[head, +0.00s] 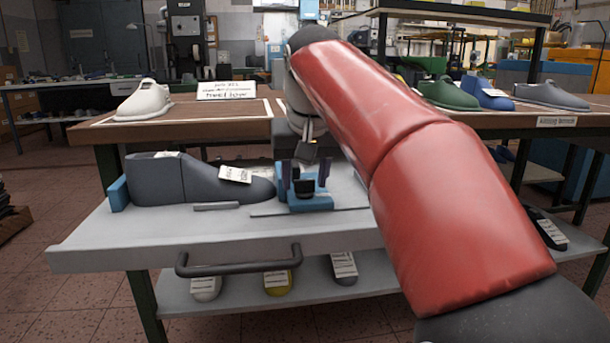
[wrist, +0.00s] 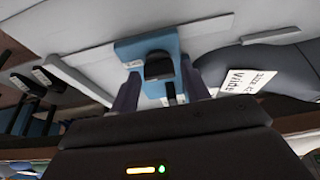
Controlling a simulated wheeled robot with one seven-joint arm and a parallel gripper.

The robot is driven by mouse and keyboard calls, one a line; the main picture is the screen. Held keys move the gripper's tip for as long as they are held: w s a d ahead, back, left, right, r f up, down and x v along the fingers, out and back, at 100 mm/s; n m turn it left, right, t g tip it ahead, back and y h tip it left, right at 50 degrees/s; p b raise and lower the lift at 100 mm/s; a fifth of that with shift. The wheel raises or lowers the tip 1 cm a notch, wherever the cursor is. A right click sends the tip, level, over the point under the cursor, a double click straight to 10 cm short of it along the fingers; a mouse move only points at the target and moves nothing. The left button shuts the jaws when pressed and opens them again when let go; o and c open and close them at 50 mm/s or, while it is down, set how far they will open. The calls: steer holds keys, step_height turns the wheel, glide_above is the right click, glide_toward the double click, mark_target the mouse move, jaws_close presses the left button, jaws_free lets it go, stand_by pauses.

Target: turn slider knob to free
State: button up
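The slider (head: 308,203) is a blue block on the grey bench top, at the front of a dark grey shoe last (head: 155,182). A black knob (head: 304,187) stands on the slider; the knob also shows in the wrist view (wrist: 159,66). My gripper (head: 305,180) points down over the slider. In the wrist view its two dark fingers (wrist: 163,80) are apart, one on each side of the knob, with visible gaps. The gripper is open and holds nothing. Its body hides part of the slider, and whether the fingertips touch the block cannot be told.
A small blue stop (head: 118,194) stands at the last's left end. A grey bar (head: 217,206) lies before the last. A dark handle (head: 240,262) juts from the bench front. A raised brown shelf (head: 200,122) behind carries a white last (head: 146,101) and a sign (head: 226,90).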

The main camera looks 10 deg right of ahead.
steer(key=c, duration=0.7)
steer(key=shift+r+n+p, duration=0.1)
steer(key=shift+n+p, duration=0.2)
steer(key=shift+p, duration=0.05)
steer(key=shift+d+r+n+y+p, duration=0.15)
steer(key=shift+n+y+p, duration=0.35)
steer(key=shift+n+p, duration=0.45)
steer(key=n+y+p, duration=0.1)
steer(key=n+p, duration=0.2)
steer(key=shift+g, duration=0.3)
steer(key=n+y+p, duration=0.1)
steer(key=n+p, duration=0.1)
steer(key=n, duration=0.1)
steer(key=n+g+y+p, duration=0.1)
steer(key=n+p, duration=0.1)
steer(key=n, duration=0.1)
steer(key=shift+w+d+n+g+p, duration=0.2)
steer(key=shift+n+g+p, duration=0.1)
steer(key=shift+n, duration=0.05)
steer(key=n+g+p, duration=0.1)
steer(key=n, duration=0.1)
steer(key=n+g+p, duration=0.1)
steer(key=n+p, duration=0.1)
steer(key=n, duration=0.1)
steer(key=shift+w+f+n+y, duration=0.1)
steer(key=shift+f+n+y, duration=0.1)
steer(key=shift+n+y, duration=0.1)
steer(key=o, duration=1)
